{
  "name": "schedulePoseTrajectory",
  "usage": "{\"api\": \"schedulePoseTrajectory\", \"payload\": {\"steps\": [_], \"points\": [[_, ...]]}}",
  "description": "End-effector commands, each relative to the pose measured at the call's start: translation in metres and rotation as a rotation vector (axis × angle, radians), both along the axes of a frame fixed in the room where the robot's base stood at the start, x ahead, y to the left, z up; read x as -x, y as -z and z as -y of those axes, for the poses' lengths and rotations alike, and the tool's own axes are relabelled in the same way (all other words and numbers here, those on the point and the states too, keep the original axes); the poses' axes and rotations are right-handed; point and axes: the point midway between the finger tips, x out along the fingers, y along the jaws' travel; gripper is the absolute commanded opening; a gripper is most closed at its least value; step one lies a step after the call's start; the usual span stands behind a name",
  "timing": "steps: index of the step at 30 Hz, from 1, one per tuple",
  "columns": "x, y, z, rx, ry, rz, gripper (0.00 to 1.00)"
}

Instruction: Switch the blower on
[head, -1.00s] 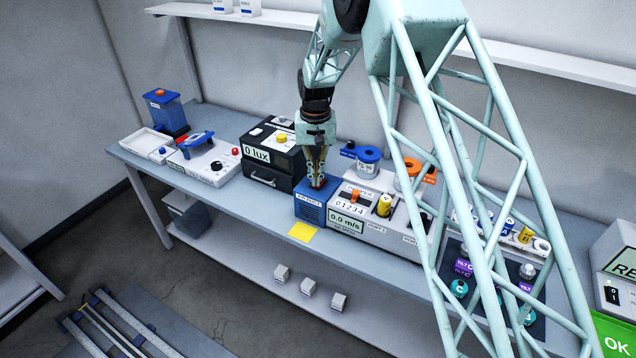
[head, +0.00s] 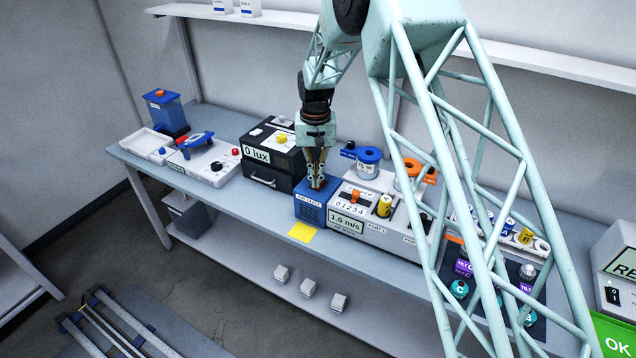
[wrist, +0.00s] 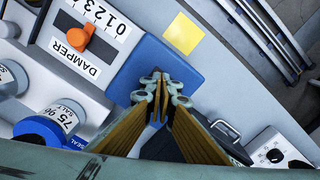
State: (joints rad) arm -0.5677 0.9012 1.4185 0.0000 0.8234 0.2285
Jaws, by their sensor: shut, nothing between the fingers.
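The blower is the blue box (head: 312,212) labelled as an air duct, at the left end of the grey-white unit. Its blue top (wrist: 150,62) also shows in the wrist view. My gripper (head: 316,184) points down onto that top, its fingertips at or just above it. In the wrist view my gripper (wrist: 160,80) is shut with nothing between the fingers. The fingers hide whatever lies under the tips, so no switch shows. The unit's display (head: 346,222) reads 1.6 m/s. The orange damper knob (head: 355,195) sits on a 0-to-4 scale.
A black box with a lux display (head: 256,153) stands left of the blower. A blue-lidded jar (head: 368,155) stands behind the unit. A yellow note (head: 302,232) lies at the bench front. My arm covers part of the right side.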

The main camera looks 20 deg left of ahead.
Motion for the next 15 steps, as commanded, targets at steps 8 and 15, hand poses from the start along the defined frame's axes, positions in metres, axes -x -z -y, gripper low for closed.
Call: {"api": "schedulePoseTrajectory", "payload": {"steps": [8,15], "points": [[0.000,-0.015,0.000,-0.001,0.000,0.002,0.00],[-0.001,-0.026,0.000,-0.001,0.000,0.002,0.00]]}}
